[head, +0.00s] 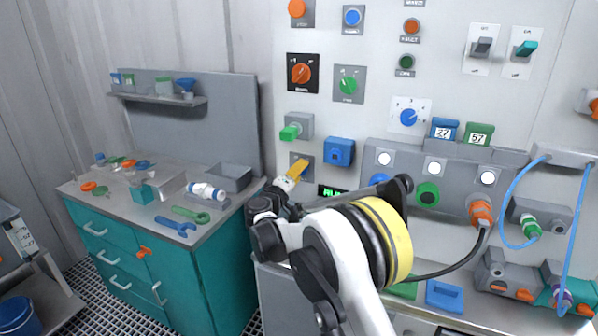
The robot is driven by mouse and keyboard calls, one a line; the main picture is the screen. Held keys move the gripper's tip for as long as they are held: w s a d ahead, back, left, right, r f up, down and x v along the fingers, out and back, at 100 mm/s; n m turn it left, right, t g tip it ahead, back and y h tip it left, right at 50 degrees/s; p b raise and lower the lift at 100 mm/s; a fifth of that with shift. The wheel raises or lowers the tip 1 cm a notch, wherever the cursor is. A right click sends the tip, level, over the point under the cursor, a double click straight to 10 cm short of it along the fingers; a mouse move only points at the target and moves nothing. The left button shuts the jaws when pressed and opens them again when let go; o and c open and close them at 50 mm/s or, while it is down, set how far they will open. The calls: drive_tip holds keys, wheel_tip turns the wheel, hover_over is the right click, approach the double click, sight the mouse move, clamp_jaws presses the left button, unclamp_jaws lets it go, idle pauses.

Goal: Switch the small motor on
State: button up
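No label for the small motor can be read, so I cannot tell which control belongs to it. On the upper right of the wall panel are two toggle switches on white plates: one with a grey lever (482,46) and one with a green lever (525,48). A yellow lever (298,169) sits on a grey plate at the panel's lower left. My gripper (271,198) is dark and seen from behind, close to this yellow lever. Its fingertips are mostly hidden, so I cannot tell whether it touches the lever or is open. A small green-lit display (331,191) is partly covered by my arm.
The panel also carries an orange knob (301,73), a green knob (348,85), a blue knob (408,117) and a green-handled control (291,132). A plugged orange connector (481,211) trails a dark cable. Blue hoses (508,203) hang at right. A cluttered teal cabinet (222,290) stands left.

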drive_tip(key=shift+m, duration=0.7)
drive_tip(key=o, duration=1.2)
drive_tip(key=v, duration=1.2)
